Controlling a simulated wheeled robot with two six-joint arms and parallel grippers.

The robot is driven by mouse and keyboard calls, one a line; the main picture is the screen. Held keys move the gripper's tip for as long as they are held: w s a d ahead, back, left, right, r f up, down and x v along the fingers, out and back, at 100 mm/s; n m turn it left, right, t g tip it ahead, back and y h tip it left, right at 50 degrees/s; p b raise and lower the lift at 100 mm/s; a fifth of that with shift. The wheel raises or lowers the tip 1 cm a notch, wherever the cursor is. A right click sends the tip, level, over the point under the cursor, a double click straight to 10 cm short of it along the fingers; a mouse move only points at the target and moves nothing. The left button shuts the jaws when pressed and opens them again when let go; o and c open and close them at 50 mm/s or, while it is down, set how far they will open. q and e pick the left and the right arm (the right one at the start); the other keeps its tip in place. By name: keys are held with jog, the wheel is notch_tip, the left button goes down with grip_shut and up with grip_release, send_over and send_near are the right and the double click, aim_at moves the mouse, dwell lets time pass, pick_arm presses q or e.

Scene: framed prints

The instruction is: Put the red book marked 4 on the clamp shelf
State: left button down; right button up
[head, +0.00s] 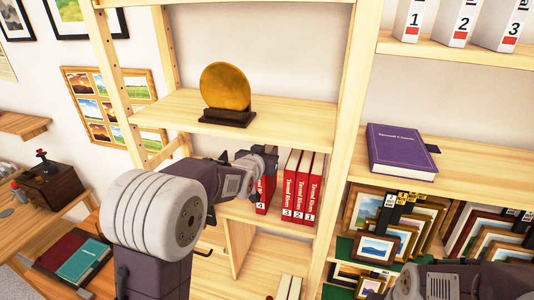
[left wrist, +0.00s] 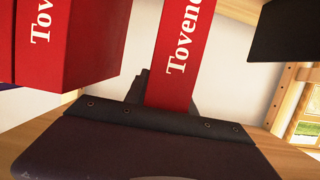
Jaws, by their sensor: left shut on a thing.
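The red book marked 4 (head: 262,203) is upright just left of the red books marked 3, 2 and 1 (head: 301,188) on a wooden shelf (head: 236,209). My left gripper (head: 266,160) is shut on the upper part of book 4, which also shows in the left wrist view (left wrist: 180,60). I cannot tell if its foot touches the shelf. Another red book (left wrist: 75,45) shows beside it there. My right arm's end (head: 455,283) shows at the lower right; its fingers are not clear. No shelf is plainly marked as the clamp shelf.
A gold disc (head: 226,86) stands on the shelf above. A purple book (head: 402,148) lies on the right-hand shelf, above several framed prints (head: 400,215). White binders (head: 457,22) stand at the top right. A bench with a dark red and a teal book (head: 83,259) is at left.

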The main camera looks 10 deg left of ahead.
pick_arm(q)
jog(key=shift+s+r, duration=0.3)
jog(key=shift+s, duration=0.15)
jog(key=c, duration=1.3)
grip_release()
jog(key=shift+w+f, duration=0.15)
jog(key=shift+w, duration=0.1)
jog(key=shift+c, duration=0.2)
jog(key=o, duration=0.4)
jog(key=shift+w+f, duration=0.15)
jog(key=shift+w, duration=0.1)
jog(key=shift+s, duration=0.4)
jog(key=shift+s+b, duration=0.3)
jog(key=shift+b, duration=0.1)
jog(key=b+v, duration=0.2)
jog(key=v, duration=0.2)
jog(key=shift+b, duration=0.3)
jog(key=v, duration=0.2)
jog(key=b+v, duration=0.1)
jog(key=v, duration=0.1)
jog(key=shift+r, duration=0.25)
pick_arm(e)
jog(key=f, duration=0.4)
jog(key=shift+s+f, duration=0.15)
jog(key=shift+s, duration=0.05)
